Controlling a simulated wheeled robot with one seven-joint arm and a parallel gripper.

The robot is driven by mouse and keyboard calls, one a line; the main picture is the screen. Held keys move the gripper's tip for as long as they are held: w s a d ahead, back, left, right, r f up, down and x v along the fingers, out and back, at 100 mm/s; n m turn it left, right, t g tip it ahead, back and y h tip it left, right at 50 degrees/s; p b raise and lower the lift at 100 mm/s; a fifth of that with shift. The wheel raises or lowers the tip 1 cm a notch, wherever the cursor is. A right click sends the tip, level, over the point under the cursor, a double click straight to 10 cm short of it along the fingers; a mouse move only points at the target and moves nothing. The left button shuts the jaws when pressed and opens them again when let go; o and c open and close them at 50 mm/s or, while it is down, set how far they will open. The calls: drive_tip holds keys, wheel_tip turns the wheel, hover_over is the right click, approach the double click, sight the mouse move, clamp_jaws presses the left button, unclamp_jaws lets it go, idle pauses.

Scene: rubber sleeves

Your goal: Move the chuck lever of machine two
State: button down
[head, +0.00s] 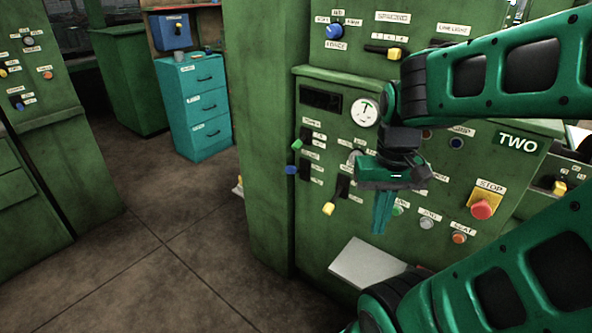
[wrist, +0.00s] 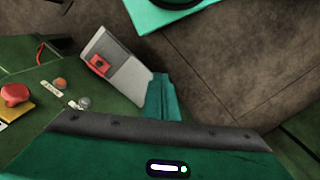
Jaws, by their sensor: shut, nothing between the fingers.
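Machine two is the green panel marked TWO (head: 517,143) in the head view. Its left part carries small levers: one with a green knob (head: 297,144), one with a blue knob (head: 291,169) and one with a yellow knob (head: 328,209). Another yellow-knobbed lever (head: 394,54) sits higher up. The labels are too small to read, so I cannot tell which is the chuck lever. My gripper (head: 380,226) is shut and empty, pointing down in front of the panel, right of the lower yellow knob. The wrist view shows its fingers (wrist: 160,97) together.
A red stop button (head: 481,210), a grey button (head: 427,222) and an orange button (head: 459,238) lie right of my gripper. A pale plate (head: 365,263) juts out below. A teal drawer cabinet (head: 195,105) stands behind; the floor at left is clear.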

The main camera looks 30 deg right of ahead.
drive_tip(key=c, duration=2.3)
unclamp_jaws()
drive_tip(key=o, duration=0.9)
drive_tip(key=shift+d+r, duration=0.25)
drive_tip(key=shift+r, duration=0.5)
drive_tip(key=shift+c, duration=0.2)
drive_tip(key=w+d+r+m, duration=0.1)
drive_tip(key=w+d+r, duration=0.1)
drive_tip(key=w, duration=0.4)
drive_tip(key=w+d+r+m, duration=0.1)
drive_tip(key=w, duration=0.5)
drive_tip(key=m+g, duration=0.1)
drive_tip(key=m, duration=0.3)
hover_over(288, 167)
wheel_tip(288, 167, down, 9)
drive_tip(key=shift+w+a+f+m+h, duration=0.25)
drive_tip(key=shift+w+f+m+h, duration=0.05)
drive_tip(key=shift+w+f+h, duration=0.1)
drive_tip(key=f, duration=0.6)
drive_tip(key=s+f, duration=0.1)
drive_tip(key=f, duration=0.3)
drive_tip(key=shift+s+d, duration=0.1)
drive_tip(key=shift+d, duration=0.2)
clamp_jaws()
